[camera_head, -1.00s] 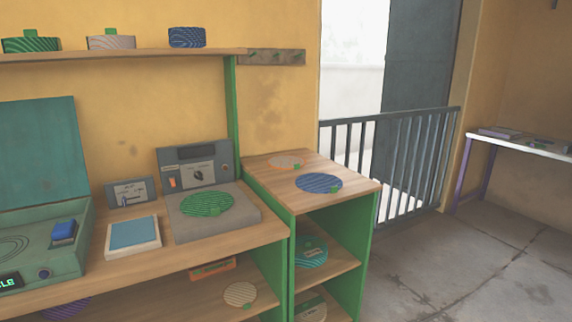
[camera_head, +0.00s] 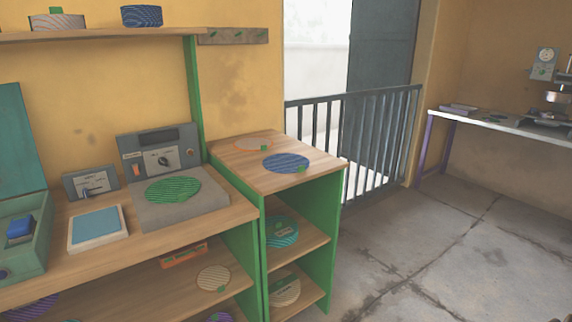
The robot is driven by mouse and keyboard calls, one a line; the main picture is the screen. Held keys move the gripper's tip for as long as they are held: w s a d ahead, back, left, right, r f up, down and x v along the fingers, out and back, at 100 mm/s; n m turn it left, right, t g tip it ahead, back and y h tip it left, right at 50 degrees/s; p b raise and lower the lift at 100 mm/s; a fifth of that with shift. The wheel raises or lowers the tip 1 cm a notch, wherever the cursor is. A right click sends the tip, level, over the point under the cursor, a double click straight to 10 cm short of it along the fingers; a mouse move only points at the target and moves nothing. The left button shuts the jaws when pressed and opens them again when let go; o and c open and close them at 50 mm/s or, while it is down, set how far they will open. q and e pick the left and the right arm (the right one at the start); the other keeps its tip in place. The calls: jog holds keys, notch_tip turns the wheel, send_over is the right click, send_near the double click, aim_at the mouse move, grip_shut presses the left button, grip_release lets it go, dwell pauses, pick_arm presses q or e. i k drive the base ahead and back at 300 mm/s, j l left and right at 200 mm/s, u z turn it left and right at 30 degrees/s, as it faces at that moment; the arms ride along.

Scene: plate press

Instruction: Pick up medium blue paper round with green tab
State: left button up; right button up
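A flat blue striped round (camera_head: 284,162) with a small green tab at its lower right edge lies on the wooden top of the green-sided stand (camera_head: 240,175). A thin orange-edged round (camera_head: 252,144) with a green tab lies behind it to the left. A green striped round (camera_head: 172,189) lies on the grey device with a dial panel. A blue patterned round stack (camera_head: 141,16) sits on the wall shelf. Neither of my grippers is in view.
The stand's lower shelves hold a teal round (camera_head: 281,232) and a pale round stack (camera_head: 285,291). A pale round (camera_head: 213,278) lies under the workbench. A railing (camera_head: 360,140) stands behind the stand. Floor (camera_head: 420,255) to the right is clear. A white table (camera_head: 500,124) stands at far right.

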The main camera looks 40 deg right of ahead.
aim_at(280, 163)
jog(key=i+l+z, duration=0.25)
jog(key=l, duration=0.25)
jog(key=i+l+z, duration=0.25)
jog(key=i+l, duration=0.2)
